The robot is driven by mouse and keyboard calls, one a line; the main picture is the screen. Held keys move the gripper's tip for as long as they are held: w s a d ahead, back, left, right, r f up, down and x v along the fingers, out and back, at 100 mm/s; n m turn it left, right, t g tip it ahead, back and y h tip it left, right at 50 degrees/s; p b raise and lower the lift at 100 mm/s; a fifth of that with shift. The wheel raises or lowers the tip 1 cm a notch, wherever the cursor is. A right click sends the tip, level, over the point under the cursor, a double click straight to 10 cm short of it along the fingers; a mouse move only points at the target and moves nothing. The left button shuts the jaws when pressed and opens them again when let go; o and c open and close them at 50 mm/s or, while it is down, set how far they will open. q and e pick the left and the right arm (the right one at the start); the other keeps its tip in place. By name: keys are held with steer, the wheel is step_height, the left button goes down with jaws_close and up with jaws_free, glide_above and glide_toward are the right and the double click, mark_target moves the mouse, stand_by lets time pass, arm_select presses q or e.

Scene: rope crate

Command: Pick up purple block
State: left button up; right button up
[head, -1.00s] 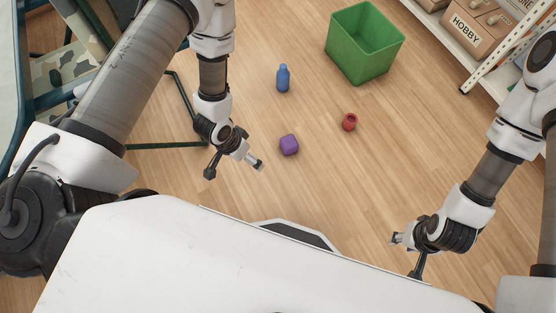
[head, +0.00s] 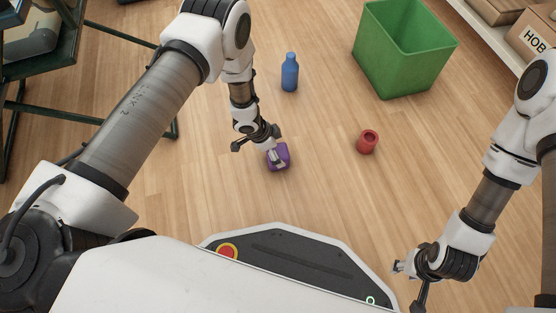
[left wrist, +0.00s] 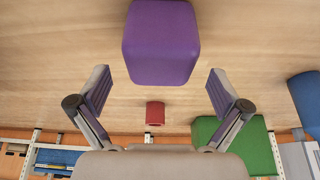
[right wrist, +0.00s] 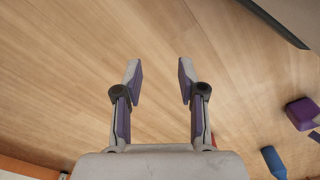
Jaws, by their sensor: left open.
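The purple block (head: 284,158) lies on the wooden floor in the middle of the head view, partly covered by my left gripper. In the left wrist view the purple block (left wrist: 161,42) is large, at the top centre, just beyond and between the spread fingers. My left gripper (head: 272,154) is open with nothing between its fingers; its fingers also show in the left wrist view (left wrist: 160,92). My right gripper (head: 408,287) is off to the right, away from the block. In the right wrist view its fingers (right wrist: 160,80) are apart with only floor between them.
A blue bottle (head: 290,72) stands behind the block. A red cup-like object (head: 367,141) is to its right. A green crate (head: 385,75) stands at the back right, beside a shelf with boxes (head: 530,38). A dark green frame (head: 88,118) is at left. Floor around the block is clear.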

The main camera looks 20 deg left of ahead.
mark_target(281, 151)
arm_select(q)
steer(key=b+x, duration=0.1)
steer(key=x, duration=0.1)
steer(key=b+x, duration=0.1)
steer(key=x, duration=0.1)
steer(key=shift+s+a+f, duration=0.1)
steer(key=shift+s+a, duration=0.05)
steer(key=shift+a, duration=0.1)
steer(key=shift+d+f+b, duration=0.15)
steer(key=shift+f+b, duration=0.05)
steer(key=shift+b, duration=0.1)
steer(key=shift+r, duration=0.25)
steer(key=c, duration=1.5)
arm_select(e)
steer(key=f, duration=0.2)
steer(key=w+f, duration=0.1)
steer(key=shift+f, duration=0.4)
arm_select(q)
step_height(281, 151, up, 10)
steer(key=p, duration=0.7)
steer(key=shift+r, duration=0.1)
arm_select(e)
step_height(281, 151, up, 7)
steer(key=s, duration=0.1)
steer(key=shift+s, duration=0.15)
